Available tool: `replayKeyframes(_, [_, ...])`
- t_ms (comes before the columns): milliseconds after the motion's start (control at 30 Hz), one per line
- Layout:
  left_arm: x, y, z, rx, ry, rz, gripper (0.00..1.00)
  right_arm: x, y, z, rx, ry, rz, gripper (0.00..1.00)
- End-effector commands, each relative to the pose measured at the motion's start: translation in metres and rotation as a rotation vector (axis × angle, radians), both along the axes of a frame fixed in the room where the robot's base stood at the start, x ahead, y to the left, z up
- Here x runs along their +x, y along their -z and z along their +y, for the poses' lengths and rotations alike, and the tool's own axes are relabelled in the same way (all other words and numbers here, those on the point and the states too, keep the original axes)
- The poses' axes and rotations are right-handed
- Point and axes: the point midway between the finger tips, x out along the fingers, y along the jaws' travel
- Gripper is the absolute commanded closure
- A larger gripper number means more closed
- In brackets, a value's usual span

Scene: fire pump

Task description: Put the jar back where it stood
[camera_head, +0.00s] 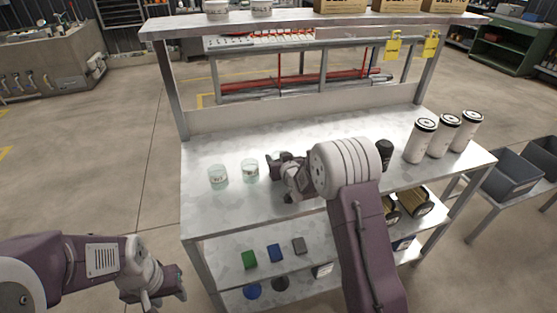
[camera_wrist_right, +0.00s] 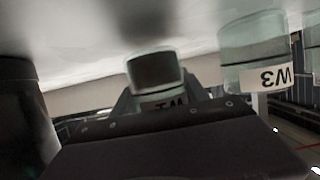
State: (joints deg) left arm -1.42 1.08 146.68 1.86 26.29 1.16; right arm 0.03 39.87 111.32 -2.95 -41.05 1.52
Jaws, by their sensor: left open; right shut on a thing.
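In the right wrist view, which looks upside down, the held jar (camera_wrist_right: 155,72) is between the fingers. Its label is partly covered. I cannot tell whether it touches the bench top. Two similar jars with pale greenish contents, (camera_head: 250,171) and (camera_head: 218,177), stand in a row to its left. One labelled W3 (camera_wrist_right: 262,60) is beside it in the wrist view. My left gripper (camera_head: 160,290) is open and empty, low in front of the bench.
A black cup-like object (camera_head: 385,154) and several white canisters (camera_head: 420,140) stand right on the bench top (camera_head: 225,205). My right arm hides part of the middle. A raised shelf (camera_head: 300,22) with boxes is above. Coloured blocks (camera_head: 276,253) lie on the lower shelf.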

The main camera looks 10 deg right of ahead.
Motion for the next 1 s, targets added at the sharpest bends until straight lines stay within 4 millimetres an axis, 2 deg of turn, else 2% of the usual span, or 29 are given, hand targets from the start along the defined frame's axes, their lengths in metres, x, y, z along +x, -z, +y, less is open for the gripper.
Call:
replayKeyframes(33, [0.0,0.001,0.0,0.0,0.0,0.0,0.56,0.0,0.006,0.0,0.0,0.0,-0.001,1.0])
replayKeyframes(367, [0.0,0.006,0.0,0.0,0.0,0.0,0.56,0.0,0.01,0.0,0.0,0.0,-0.003,1.0])
replayKeyframes(400, [0.0,0.006,0.0,0.0,0.0,0.0,0.56,0.0,0.01,0.0,0.0,0.0,-0.002,0.45])
replayKeyframes(467, [0.0,0.004,0.0,0.0,0.0,0.0,0.56,0.0,0.009,0.0,0.0,0.0,-0.002,0.29])
replayKeyframes(500, [0.0,0.004,0.0,0.0,0.0,0.0,0.56,0.0,0.009,0.0,0.0,0.0,-0.002,0.26])
replayKeyframes(767, [0.0,0.004,0.0,0.0,0.0,0.0,0.56,0.0,0.009,0.0,0.0,0.0,-0.002,0.26])
replayKeyframes(867, [0.0,-0.003,0.0,0.0,0.0,0.0,0.56,0.0,0.002,0.0,0.0,0.0,-0.002,0.26])
replayKeyframes(1000, [0.0,0.002,0.0,0.0,0.0,0.0,0.56,-0.021,-0.003,-0.001,0.0,0.0,-0.002,0.26])
